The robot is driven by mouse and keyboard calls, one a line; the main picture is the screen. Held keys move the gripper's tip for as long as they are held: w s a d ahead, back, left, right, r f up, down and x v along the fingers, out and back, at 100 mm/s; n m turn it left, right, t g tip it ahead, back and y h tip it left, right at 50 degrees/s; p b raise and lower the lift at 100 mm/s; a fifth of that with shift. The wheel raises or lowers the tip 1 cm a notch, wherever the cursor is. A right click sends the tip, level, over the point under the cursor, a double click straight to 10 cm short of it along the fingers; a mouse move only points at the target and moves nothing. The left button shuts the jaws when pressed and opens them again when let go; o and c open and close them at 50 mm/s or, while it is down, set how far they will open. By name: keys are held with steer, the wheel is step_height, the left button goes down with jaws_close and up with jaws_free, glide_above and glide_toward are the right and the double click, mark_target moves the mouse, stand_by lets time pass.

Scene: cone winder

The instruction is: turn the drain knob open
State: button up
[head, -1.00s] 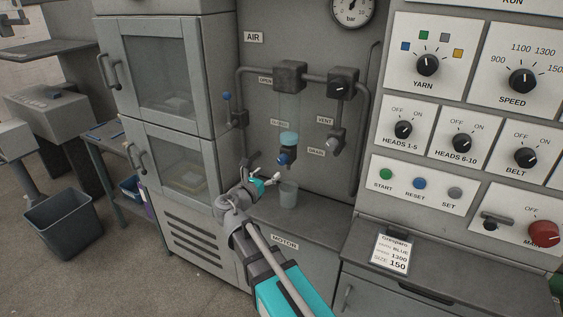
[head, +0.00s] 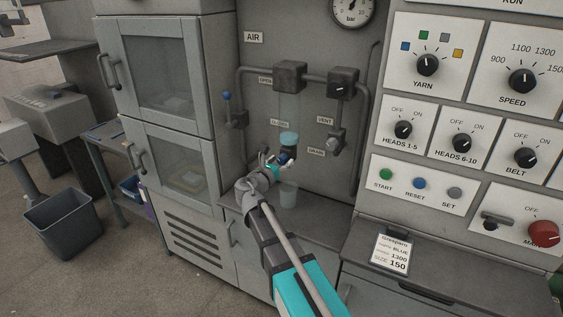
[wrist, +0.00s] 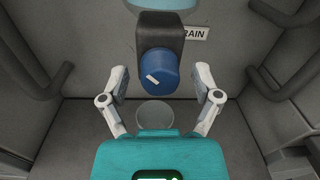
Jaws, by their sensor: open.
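The drain knob (wrist: 158,76) is a blue round knob with a white mark, on a dark body beneath a filter bowl. In the head view the knob (head: 287,155) is partly covered by my gripper (head: 271,158). In the wrist view my gripper (wrist: 161,88) is open, with one finger on each side of the knob's lower part. Gaps show between both fingers and the knob, so it is not gripped. The DRAIN label (wrist: 193,34) is partly hidden behind the knob body.
A clear cup (wrist: 154,111) stands below the knob; it also shows in the head view (head: 289,195). Pipes run on both sides of the recess. The vent valve (head: 336,141) is to the right, and the pressure gauge (head: 352,9) above.

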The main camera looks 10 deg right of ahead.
jaws_close()
steer(key=shift+m, duration=0.3)
steer(key=m, duration=0.6)
steer(key=shift+m, duration=0.4)
steer(key=m, duration=0.4)
steer(key=shift+p, duration=0.35)
steer(key=shift+m, duration=2)
steer(key=shift+y, duration=0.3)
